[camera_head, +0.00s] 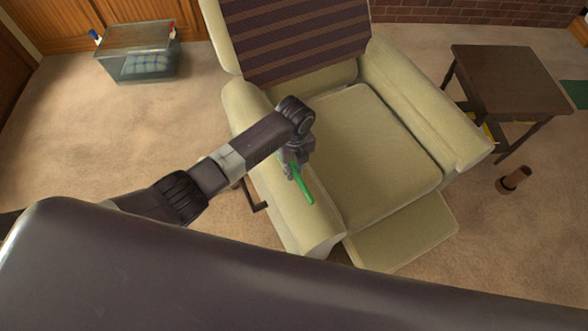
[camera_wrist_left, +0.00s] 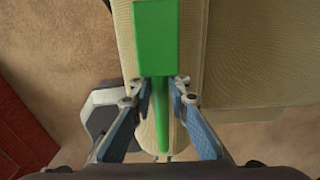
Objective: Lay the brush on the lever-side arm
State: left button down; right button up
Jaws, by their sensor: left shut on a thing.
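The green brush (camera_head: 303,187) is in my left gripper (camera_head: 293,168), over the left armrest (camera_head: 268,150) of a cream recliner. In the left wrist view the brush's broad green block (camera_wrist_left: 155,38) is at the top and its thin handle (camera_wrist_left: 162,120) runs down between the fingers (camera_wrist_left: 162,95). The fingers are shut on it, and the armrest (camera_wrist_left: 125,25) lies beneath. I cannot tell whether the brush touches the armrest. A dark lever-like part (camera_head: 252,196) shows at the outer left side of the recliner, partly behind my arm. My right gripper is out of view.
The recliner's seat (camera_head: 375,150) is empty, with a striped cloth (camera_head: 295,35) on its backrest and the footrest (camera_head: 405,235) out. A dark side table (camera_head: 512,80) and a brown cup-like object (camera_head: 514,180) stand right.

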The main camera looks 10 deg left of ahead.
aim_at(294, 169)
pick_arm(q)
jog(key=shift+f, duration=0.2)
jog(key=c, duration=1.8)
grip_release()
jog(key=shift+c, duration=0.2)
jog(key=shift+r, duration=0.15)
jog(key=shift+r, duration=0.35)
notch_tip(294, 169, up, 12)
jog(key=shift+f, duration=0.25)
jog(key=shift+p, duration=0.3)
